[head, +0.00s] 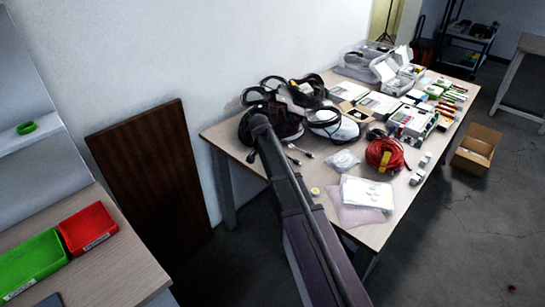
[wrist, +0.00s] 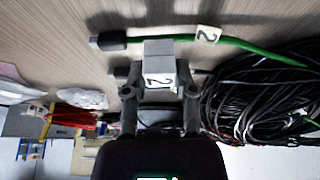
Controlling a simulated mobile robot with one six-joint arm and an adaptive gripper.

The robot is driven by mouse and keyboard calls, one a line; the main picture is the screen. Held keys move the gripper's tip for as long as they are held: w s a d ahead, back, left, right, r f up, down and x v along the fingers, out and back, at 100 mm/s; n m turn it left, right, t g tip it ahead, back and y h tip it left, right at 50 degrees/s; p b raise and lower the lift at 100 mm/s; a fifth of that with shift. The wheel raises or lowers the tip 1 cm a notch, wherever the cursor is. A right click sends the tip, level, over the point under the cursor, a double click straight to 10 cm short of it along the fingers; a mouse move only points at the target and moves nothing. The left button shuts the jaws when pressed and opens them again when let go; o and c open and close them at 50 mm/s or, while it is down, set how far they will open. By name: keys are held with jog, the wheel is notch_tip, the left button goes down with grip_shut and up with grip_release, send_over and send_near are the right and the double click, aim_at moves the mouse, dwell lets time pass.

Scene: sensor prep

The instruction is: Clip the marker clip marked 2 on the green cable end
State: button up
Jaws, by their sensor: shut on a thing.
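In the wrist view my gripper (wrist: 159,88) is shut on a small grey marker clip (wrist: 158,50) with a white face marked 2. The green cable end (wrist: 250,45) lies on the wooden table top, with a dark connector (wrist: 107,41) at its left. A white tag (wrist: 208,34) marked 2 sits on the green cable, right of the clip. The top of the clip overlaps the cable's line between connector and tag. I cannot tell whether the clip touches or encloses the cable. In the head view my arm hides the gripper and the clip.
A coil of black cable (wrist: 265,95) lies right of my gripper in the wrist view. The table (head: 225,138) in the head view also carries a red cable coil (head: 385,155), flat plastic bags (head: 365,192) and several boxes. A brown panel (head: 150,170) leans on the wall.

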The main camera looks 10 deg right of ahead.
jog(key=shift+f+b, duration=1)
dwell(0.9)
jog(key=o, duration=0.9)
jog(key=shift+r, duration=0.2)
jog(key=shift+w+r+p, duration=0.1)
jog(key=shift+r+p, duration=2.75)
jog(key=shift+p, duration=0.25)
jog(key=s+r+n+g+y+p, duration=0.1)
jog(key=s+r+n+p, duration=0.1)
jog(key=s, duration=0.7)
jog(key=s+r+n+y+p, duration=0.1)
jog(key=s+r+n+p, duration=0.2)
jog(key=s, duration=0.7)
jog(key=s+r+n+g+y+p, duration=0.1)
jog(key=s+n+p, duration=0.3)
jog(key=s, duration=0.6)
jog(key=shift+s+a+r+n+g+y, duration=0.15)
jog(key=shift+a+r+n+g+y, duration=0.2)
jog(key=shift+r+n, duration=0.55)
